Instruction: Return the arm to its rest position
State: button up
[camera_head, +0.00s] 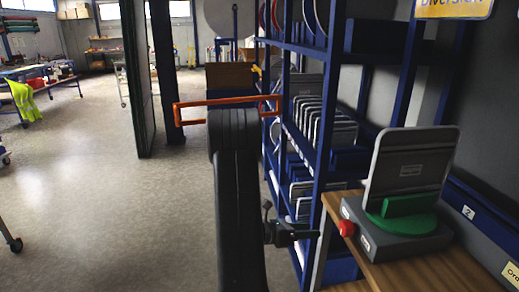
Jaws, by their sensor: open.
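My black arm (237,200) stands upright in the middle of the head view. My gripper (304,235) is low on its right side, pointing right towards the wooden table (425,273). It is open, and I see nothing held in it. The fingertips are small and dark, so their detail is hard to make out. A grey sign plate (410,165), seen from its back, stands leaning in a green holder (405,222) on a grey base with a red button (347,228). My gripper is left of this base and apart from it.
A blue shelf rack (322,150) with several grey plates stands close behind and right of my arm. An orange bar frame (215,102) shows around the arm's top. A dark partition (138,75) stands further back. The floor (90,190) on the left is largely clear.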

aim_at(342, 228)
jog(key=d, duration=0.4)
jog(key=w+d+f+p, duration=0.1)
jog(key=d, duration=0.8)
jog(key=shift+w+d+f+p, duration=0.1)
jog(key=shift+w+f+p, duration=0.15)
jog(key=shift+p, duration=0.1)
jog(key=s+a+r+b, duration=0.1)
jog(key=s+a+b, duration=0.1)
jog(key=a, duration=1.2)
jog(key=d, duration=0.4)
jog(key=w+d+p, duration=0.1)
jog(key=d, duration=0.4)
jog(key=w+d+f+p, duration=0.1)
jog(key=d, duration=0.4)
jog(key=shift+d, duration=0.1)
jog(key=shift+m+b, duration=0.3)
jog(key=shift+m, duration=0.5)
jog(key=m+t, duration=0.1)
jog(key=m, duration=0.3)
jog(key=shift+s+m, duration=0.1)
jog(key=shift+m, duration=0.2)
jog(key=m+p, duration=0.1)
jog(key=m, duration=0.3)
jog(key=shift+h, duration=0.3)
jog(key=shift+m+p, duration=0.55)
jog(key=shift+m, duration=0.75)
